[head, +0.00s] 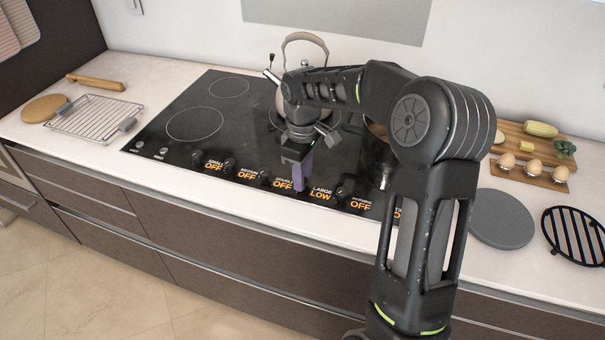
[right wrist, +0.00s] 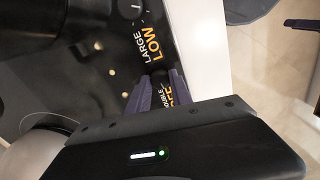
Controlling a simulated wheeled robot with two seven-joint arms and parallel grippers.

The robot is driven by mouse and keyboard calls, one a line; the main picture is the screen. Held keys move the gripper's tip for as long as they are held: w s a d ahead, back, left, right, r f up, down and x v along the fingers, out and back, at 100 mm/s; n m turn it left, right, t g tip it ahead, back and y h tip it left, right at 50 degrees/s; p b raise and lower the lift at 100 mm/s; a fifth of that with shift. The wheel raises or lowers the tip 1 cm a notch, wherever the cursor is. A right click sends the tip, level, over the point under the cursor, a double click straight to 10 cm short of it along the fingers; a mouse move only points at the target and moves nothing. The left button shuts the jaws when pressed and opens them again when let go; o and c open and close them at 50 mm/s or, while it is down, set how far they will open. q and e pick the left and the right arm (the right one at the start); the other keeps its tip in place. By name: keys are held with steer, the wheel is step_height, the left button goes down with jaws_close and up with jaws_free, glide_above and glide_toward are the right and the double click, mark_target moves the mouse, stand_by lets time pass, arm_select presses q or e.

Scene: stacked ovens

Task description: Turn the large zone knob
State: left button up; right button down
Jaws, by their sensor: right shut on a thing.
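My right gripper (head: 299,184) points down at the front edge of the black cooktop, with its purplish fingers between the DOUBLE and LARGE labels. In the right wrist view its two fingers (right wrist: 160,83) are closed around a small dark knob (right wrist: 159,75), mostly hidden between them. This knob stands just left of the LARGE label (head: 320,193), which reads LOW in orange; the label also shows in the right wrist view (right wrist: 147,47). The SMALL, MEDIUM, DOUBLE and WARMING labels read OFF. My left gripper is out of view.
Neighbouring knobs (head: 265,175) and (head: 341,193) stand close on both sides. A kettle (head: 305,42) is behind my right arm. A wire rack (head: 93,117) lies on the left counter; a grey disc (head: 503,218), black trivet (head: 575,235) and egg holder (head: 528,177) are at right.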

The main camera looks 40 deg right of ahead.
steer(key=n, duration=0.5)
steer(key=shift+n+p, duration=0.3)
steer(key=shift+p, duration=0.1)
steer(key=n, duration=0.4)
steer(key=shift+n+p, duration=0.35)
steer(key=shift+n, duration=0.05)
steer(key=c, duration=1.1)
jaws_free()
steer(key=shift+c, duration=0.2)
step_height(320, 180, up, 8)
steer(key=shift+f+b, duration=0.1)
steer(key=shift+b, duration=0.4)
